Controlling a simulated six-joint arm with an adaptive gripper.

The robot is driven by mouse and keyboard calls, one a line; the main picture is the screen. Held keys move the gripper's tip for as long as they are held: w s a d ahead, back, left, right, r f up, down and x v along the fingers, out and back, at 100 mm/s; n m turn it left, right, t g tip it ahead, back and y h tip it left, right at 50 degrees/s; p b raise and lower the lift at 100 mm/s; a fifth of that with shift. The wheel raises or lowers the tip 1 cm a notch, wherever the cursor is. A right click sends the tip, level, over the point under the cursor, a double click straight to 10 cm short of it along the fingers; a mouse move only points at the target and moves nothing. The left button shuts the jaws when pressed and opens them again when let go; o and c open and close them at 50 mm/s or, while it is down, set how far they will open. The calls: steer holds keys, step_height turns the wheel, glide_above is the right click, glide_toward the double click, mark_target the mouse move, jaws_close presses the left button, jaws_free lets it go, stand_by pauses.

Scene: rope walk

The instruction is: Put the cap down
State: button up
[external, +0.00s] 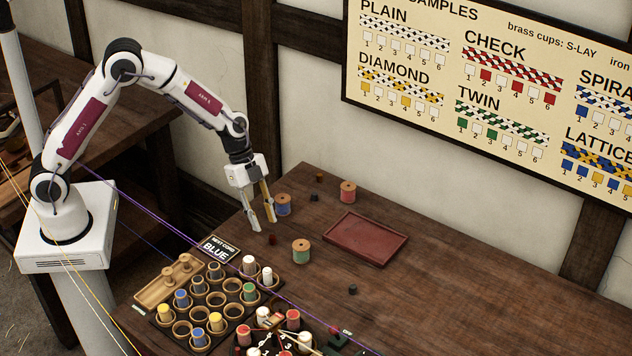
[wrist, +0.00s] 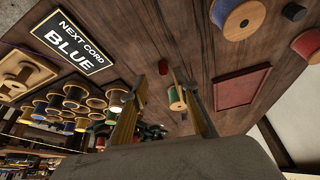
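My gripper (external: 265,217) is open and empty above the table, and its two parted fingers also show in the wrist view (wrist: 152,84). No cap is held between them. A small dark red piece (external: 272,239) lies on the table just below the fingertips; it also shows between them in the wrist view (wrist: 163,67). Wooden knobbed pieces stand on a pale wooden board (external: 153,293) at the left. I cannot tell which of these, if any, is the cap.
A green spool (external: 301,252), a blue spool (external: 283,205) and a red spool (external: 348,191) stand near my gripper. A dark red tray (external: 367,240) is empty. A rack of cups (external: 233,311) and a "NEXT CORD BLUE" sign (external: 216,249) stand left. The table's right side is clear.

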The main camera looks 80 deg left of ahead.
steer(key=shift+v, duration=1.35)
steer(key=shift+s, duration=0.1)
steer(key=s+d+r+n+t+y, duration=0.15)
steer(key=s+r+n, duration=0.35)
steer(key=s+r, duration=1.1)
steer(key=s+a+r+n+y, duration=0.1)
steer(key=s+r+n, duration=0.1)
steer(key=s, duration=0.7)
steer(key=s+a+r+n+t+y, duration=0.1)
steer(key=s+n, duration=0.3)
steer(key=s, duration=0.4)
steer(key=shift+s+a+r, duration=0.4)
steer(key=shift+a+r, duration=0.4)
steer(key=shift+r, duration=0.05)
